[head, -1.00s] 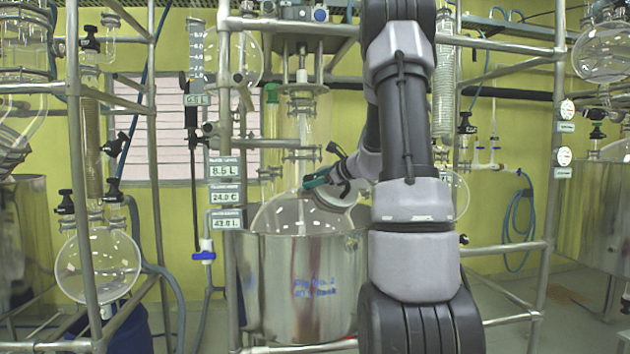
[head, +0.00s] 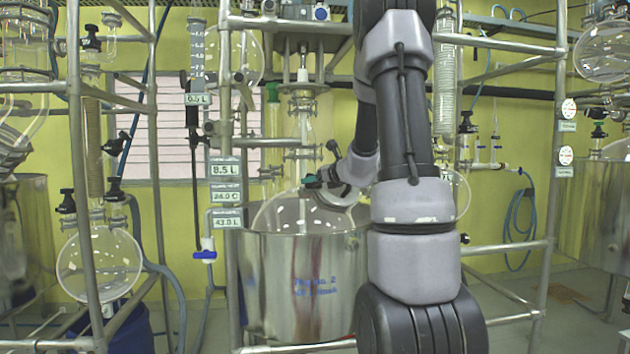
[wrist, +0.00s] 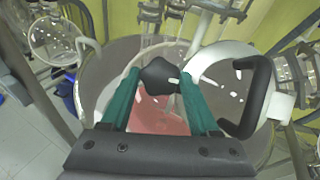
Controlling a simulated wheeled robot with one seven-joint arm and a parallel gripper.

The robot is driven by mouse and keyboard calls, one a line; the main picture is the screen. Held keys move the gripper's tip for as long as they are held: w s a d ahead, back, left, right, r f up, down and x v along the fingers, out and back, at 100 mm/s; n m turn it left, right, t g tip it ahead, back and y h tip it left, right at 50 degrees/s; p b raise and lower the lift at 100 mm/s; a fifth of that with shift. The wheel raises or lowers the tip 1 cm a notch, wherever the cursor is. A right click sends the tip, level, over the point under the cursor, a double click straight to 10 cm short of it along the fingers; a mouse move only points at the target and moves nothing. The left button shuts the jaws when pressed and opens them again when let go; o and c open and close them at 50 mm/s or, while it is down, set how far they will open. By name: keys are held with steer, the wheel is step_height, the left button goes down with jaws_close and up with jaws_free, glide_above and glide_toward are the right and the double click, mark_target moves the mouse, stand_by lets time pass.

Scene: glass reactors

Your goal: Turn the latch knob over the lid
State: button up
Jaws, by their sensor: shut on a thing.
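The black latch knob (wrist: 160,75) sits between the green fingers of my gripper (wrist: 160,82) in the wrist view. My gripper is shut on it. The pale round lid (wrist: 226,68) shows just beyond and to the right of the fingers, with a black bar handle (wrist: 252,92) on its right side. In the head view my gripper (head: 312,183) is at the lid (head: 340,196), on the upper right of the glass vessel (head: 285,212). The knob is too small and covered to make out there.
The vessel sits in a steel pot (head: 305,275). Metal frame poles (head: 230,120) and glass tubing (head: 303,130) stand close on the left of my gripper. A round flask (head: 98,265) hangs further left. My own arm hides much of the right of the pot.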

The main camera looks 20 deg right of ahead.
steer(key=o, duration=1.4)
steer(key=shift+s, duration=0.1)
steer(key=v, duration=1)
steer(key=shift+s, duration=0.35)
